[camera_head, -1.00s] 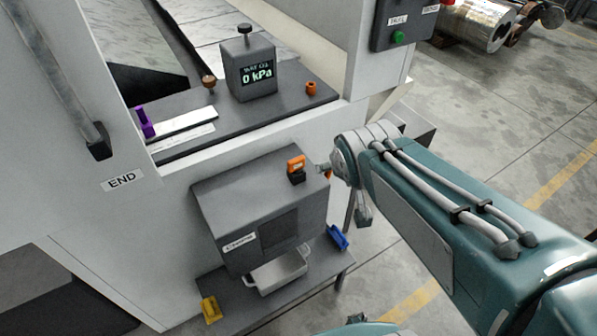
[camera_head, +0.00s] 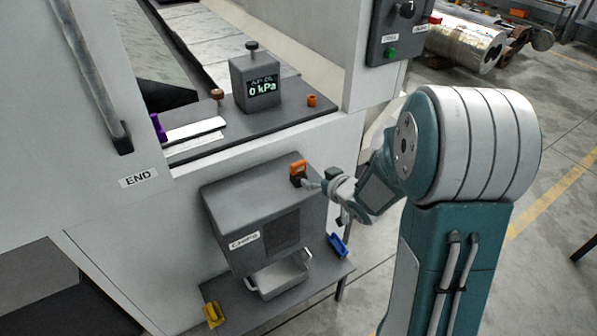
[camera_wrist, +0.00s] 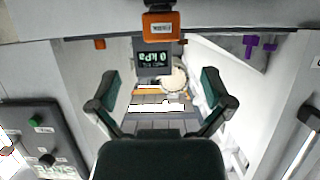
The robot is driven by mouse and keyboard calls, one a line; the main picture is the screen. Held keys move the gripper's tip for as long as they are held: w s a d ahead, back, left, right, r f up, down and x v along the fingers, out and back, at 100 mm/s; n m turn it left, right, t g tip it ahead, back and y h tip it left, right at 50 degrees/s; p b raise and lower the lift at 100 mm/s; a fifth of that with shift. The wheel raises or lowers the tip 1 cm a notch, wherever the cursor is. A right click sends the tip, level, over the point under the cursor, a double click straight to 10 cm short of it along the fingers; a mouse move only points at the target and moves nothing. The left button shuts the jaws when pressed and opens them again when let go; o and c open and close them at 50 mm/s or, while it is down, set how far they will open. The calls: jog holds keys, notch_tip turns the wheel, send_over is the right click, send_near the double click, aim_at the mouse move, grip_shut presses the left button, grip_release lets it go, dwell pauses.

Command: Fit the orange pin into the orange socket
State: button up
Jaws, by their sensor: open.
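An orange loop-handled piece with a dark base (camera_head: 298,170) stands on top of the grey box labelled CHIPS. It also shows at the top middle of the wrist view (camera_wrist: 161,26). I take it for the orange pin. A small orange cylinder (camera_head: 311,100), perhaps the orange socket, stands on the dark shelf above; it is small in the wrist view (camera_wrist: 100,43). My gripper (camera_wrist: 160,74) is open, its two fingers wide apart with nothing between them. In the head view my gripper (camera_head: 314,185) is just right of the orange piece; whether they touch is unclear.
The grey CHIPS box (camera_head: 235,205) stands on a lower shelf with a metal tray (camera_head: 280,277), a yellow piece (camera_head: 213,314) and a blue piece (camera_head: 338,245). A gauge block (camera_head: 256,82) reading 0 kPa and a brown knob (camera_head: 217,94) stand on the upper shelf.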

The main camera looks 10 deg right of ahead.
aim_at(300, 166)
jog(key=x, duration=0.4)
jog(key=shift+w+f, duration=0.15)
jog(key=shift+w, duration=0.2)
jog(key=x, duration=0.5)
jog(key=shift+w+a+r, duration=0.1)
jog(key=shift+a+r, duration=0.15)
jog(key=shift+a, duration=0.05)
jog(key=shift+c, duration=0.3)
jog(key=c, duration=1)
